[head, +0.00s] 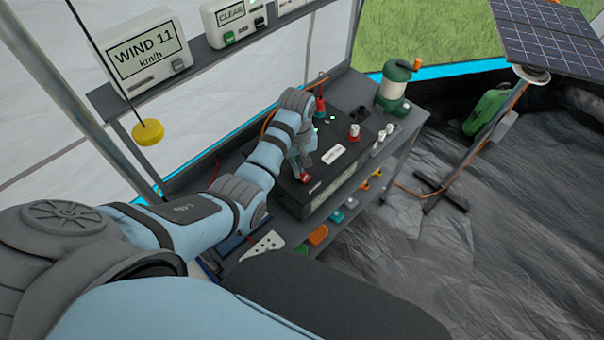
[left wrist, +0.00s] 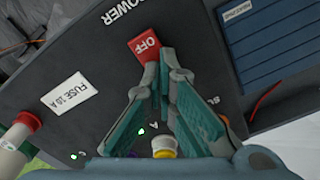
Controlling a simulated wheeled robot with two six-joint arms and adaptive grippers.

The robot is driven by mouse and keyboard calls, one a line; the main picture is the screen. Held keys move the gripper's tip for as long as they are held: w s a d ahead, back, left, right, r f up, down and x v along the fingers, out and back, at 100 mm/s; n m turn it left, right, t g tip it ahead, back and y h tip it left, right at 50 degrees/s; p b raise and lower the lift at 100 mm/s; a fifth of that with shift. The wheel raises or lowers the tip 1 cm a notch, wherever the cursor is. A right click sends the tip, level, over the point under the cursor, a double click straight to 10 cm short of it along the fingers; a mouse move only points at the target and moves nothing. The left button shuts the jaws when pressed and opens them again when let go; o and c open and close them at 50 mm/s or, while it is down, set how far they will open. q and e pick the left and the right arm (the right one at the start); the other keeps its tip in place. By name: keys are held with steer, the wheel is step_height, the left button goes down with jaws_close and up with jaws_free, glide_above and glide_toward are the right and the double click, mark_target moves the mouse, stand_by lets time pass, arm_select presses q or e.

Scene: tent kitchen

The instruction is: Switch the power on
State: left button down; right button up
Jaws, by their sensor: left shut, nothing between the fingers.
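A black power box (head: 345,177) stands on the grey bench. Its red switch (head: 304,178) is at the box's near left corner. In the left wrist view the red switch (left wrist: 143,45) reads "OFF", and "POWER" is printed beside it. My left gripper (head: 301,171) is over the box, fingers pointing down at the switch. In the left wrist view its shut, empty fingertips (left wrist: 162,58) are at the edge of the switch and overlap it in the picture; I cannot tell whether they touch it. My right gripper is in neither view.
A red-and-white knob (head: 354,133) and a green lantern (head: 395,86) stand right of my left gripper. A yellow-topped button (left wrist: 163,147) and green lights are near my fingers. A wind display (head: 142,58) stands on the upper shelf; a yellow disc (head: 148,132) hangs below.

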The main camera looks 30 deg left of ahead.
arm_select(q)
step_height(320, 180, up, 2)
steer(key=shift+r+p, duration=0.15)
steer(key=shift+p, duration=1.1)
steer(key=shift+r, duration=2.3)
